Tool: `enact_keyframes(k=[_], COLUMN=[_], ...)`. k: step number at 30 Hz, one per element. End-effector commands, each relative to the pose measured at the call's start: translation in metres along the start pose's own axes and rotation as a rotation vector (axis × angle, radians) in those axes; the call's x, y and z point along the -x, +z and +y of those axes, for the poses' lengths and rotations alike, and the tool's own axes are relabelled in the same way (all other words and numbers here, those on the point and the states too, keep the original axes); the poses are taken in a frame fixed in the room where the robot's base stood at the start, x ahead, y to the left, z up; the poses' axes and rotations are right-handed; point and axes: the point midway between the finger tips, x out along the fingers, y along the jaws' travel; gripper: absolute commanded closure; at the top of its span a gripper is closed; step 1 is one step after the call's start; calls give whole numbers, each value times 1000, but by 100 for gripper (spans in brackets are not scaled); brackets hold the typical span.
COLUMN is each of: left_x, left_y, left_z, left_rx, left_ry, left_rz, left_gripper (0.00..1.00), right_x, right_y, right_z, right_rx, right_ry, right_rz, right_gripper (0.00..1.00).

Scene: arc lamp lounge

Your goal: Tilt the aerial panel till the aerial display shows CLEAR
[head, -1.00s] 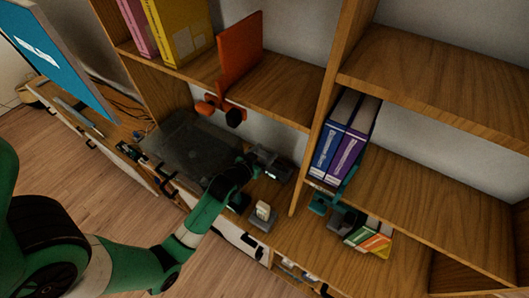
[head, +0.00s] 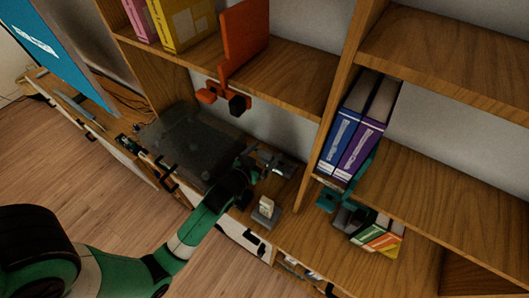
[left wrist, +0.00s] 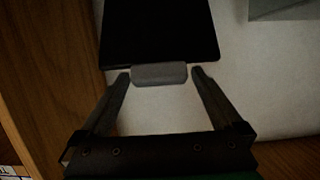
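In the left wrist view a flat black panel (left wrist: 158,30) with a grey tab (left wrist: 159,75) on its near edge stands ahead of my left gripper (left wrist: 162,77). I take it to be the aerial panel. The fingers are open, one on each side of the tab, with a gap visible on both sides. In the head view my left gripper (head: 270,160) is low over the cabinet top, under the shelf. My arm and the dim light hide details there. A blue screen (head: 32,38) with white markings at the upper left may be the aerial display; its text is unreadable. My right gripper is out of view.
A dark translucent-lidded box (head: 188,143) lies left of my gripper. A small grey stand with a cream piece (head: 265,208) is just in front. An orange bookend (head: 242,45) hangs over the shelf edge above. Purple and blue binders (head: 355,140) stand to the right.

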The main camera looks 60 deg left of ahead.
Motion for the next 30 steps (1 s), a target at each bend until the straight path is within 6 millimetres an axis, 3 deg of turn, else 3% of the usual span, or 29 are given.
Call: enact_keyframes(k=[5, 18, 22, 30], left_x=[10, 103, 114, 116], left_y=[0, 1, 0, 0], left_z=[0, 0, 0, 0], left_rx=[0, -2, -1, 0], left_ry=[1, 1, 1, 0], left_rz=[-1, -2, 0, 0], left_gripper=[0, 0, 0, 0], right_x=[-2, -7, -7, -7], right_y=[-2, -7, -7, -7], right_z=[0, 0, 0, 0], right_rx=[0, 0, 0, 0], right_ry=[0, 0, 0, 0], right_rz=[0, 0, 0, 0], right_gripper=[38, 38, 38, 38])
